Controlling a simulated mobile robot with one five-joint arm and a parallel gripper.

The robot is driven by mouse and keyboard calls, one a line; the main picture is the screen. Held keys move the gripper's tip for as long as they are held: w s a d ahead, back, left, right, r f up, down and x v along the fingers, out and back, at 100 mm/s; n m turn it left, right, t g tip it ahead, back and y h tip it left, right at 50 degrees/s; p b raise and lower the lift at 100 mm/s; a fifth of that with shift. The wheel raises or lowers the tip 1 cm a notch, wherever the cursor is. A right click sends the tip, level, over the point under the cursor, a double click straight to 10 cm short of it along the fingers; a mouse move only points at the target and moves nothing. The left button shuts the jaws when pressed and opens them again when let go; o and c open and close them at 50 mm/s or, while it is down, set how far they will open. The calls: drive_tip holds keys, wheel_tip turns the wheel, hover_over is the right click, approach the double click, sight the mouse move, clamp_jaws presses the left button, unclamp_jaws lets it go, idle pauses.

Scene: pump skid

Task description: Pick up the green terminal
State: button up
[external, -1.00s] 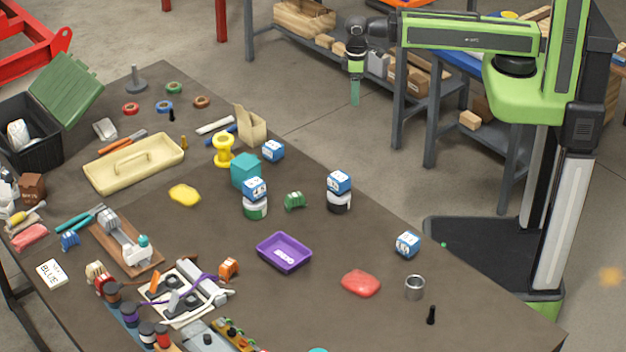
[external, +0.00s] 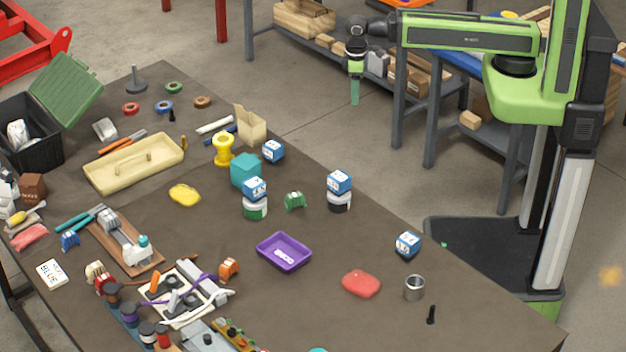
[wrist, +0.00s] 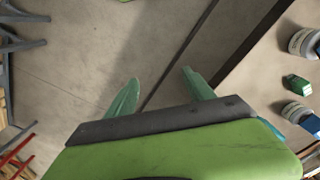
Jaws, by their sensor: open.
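The green terminal (external: 294,201) is a small ridged block on the brown table, between two jars topped with blue-and-white blocks. In the wrist view it shows near the right edge (wrist: 297,83). My gripper (external: 355,92) hangs in the air past the table's far right edge, well away from the terminal, with its fingers pointing down. In the wrist view my gripper (wrist: 158,84) has its two green fingers apart, with only floor between them.
Near the terminal stand a jar with a green band (external: 256,211), a jar with a dark band (external: 339,203) and a teal block (external: 245,170). A purple tray (external: 284,264) and a red lump (external: 361,284) lie nearer the front. Grey shelving (external: 400,120) stands behind my arm.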

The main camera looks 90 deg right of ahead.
drive_tip(key=shift+c, duration=1)
